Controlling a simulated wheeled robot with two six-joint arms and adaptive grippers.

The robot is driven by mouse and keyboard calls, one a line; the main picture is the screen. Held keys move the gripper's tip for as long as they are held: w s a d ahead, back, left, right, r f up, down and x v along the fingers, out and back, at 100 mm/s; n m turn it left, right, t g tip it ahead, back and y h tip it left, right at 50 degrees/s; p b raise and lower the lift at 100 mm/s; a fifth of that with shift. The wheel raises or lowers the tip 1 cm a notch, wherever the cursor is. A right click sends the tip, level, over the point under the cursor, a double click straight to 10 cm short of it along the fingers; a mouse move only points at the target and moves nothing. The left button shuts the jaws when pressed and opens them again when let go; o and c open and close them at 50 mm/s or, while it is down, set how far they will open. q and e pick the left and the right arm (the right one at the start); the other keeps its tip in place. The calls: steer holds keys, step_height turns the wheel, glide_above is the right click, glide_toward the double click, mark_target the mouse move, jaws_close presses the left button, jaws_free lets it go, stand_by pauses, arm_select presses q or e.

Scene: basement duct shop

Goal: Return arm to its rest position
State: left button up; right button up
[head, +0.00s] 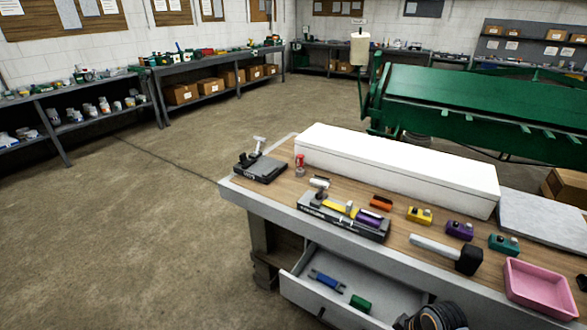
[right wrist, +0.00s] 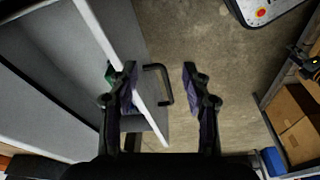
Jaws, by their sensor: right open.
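My right gripper (right wrist: 160,90) is open in the right wrist view, with no object held between its dark fingers. The black drawer handle (right wrist: 158,84) shows between the fingers, apart from the right one. The left finger overlaps the drawer's front panel (right wrist: 102,35); whether it touches cannot be told. In the head view the grey drawer (head: 300,300) stands pulled out under the workbench. A blue piece (head: 327,281) and a green piece (head: 360,304) lie in it. The right gripper's fingers are hidden in the head view. My left gripper is not in view.
The workbench top (head: 405,232) carries a long white box (head: 395,170), a black-headed hammer (head: 467,259), a pink tray (head: 540,290), a black-and-yellow fixture (head: 345,215) and several coloured blocks. A green machine (head: 470,105) stands behind. Open floor (head: 130,230) lies to the left.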

steer(key=s+a+r+m+t+h, duration=0.1)
steer(key=s+r+m+t+h, duration=0.1)
steer(key=s+r+m, duration=0.5)
steer(key=s+d+f+m+g, duration=0.1)
steer(key=s+f, duration=0.1)
steer(key=f, duration=1.3)
steer(key=s+d+f+g, duration=0.1)
steer(key=d+f, duration=0.1)
steer(key=f, duration=1.2)
arm_select(q)
steer(key=shift+s, duration=0.75)
arm_select(e)
steer(key=s+f, duration=1.4)
steer(key=s, duration=0.3)
steer(key=shift+s+d+f+m+g, duration=0.3)
steer(key=shift+s+f, duration=0.05)
steer(key=shift+s, duration=0.05)
steer(key=shift+c, duration=0.2)
